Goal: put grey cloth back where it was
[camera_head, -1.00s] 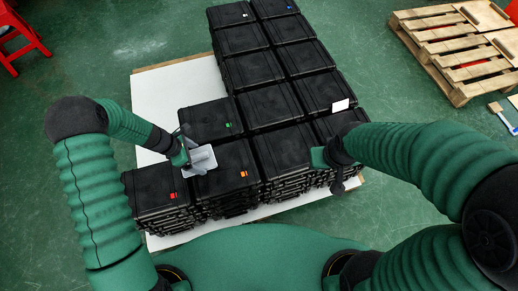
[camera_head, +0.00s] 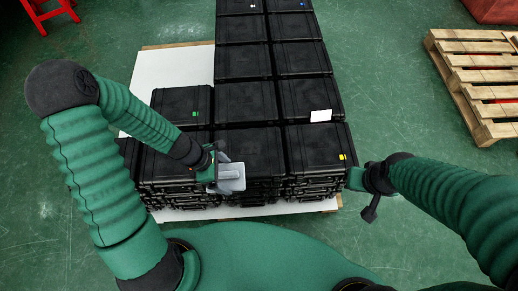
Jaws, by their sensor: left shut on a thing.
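The grey cloth (camera_head: 232,174) hangs from my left gripper (camera_head: 213,172), which is shut on it. The cloth is a small, light grey, folded-looking piece. It is over the front edge of the black cases (camera_head: 250,150) in the middle of the near row; I cannot tell whether it touches them. My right gripper (camera_head: 366,197) is to the right of the stack, past its front right corner and over the green floor. Its fingers are dark and small here, so their opening is unclear.
Black cases stand in stacked columns on a white-topped pallet (camera_head: 172,70), whose left part is bare. A white card (camera_head: 321,116) and a yellow tag (camera_head: 342,157) are on the right cases. A wooden pallet (camera_head: 480,62) lies right, a red stool (camera_head: 48,10) upper left.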

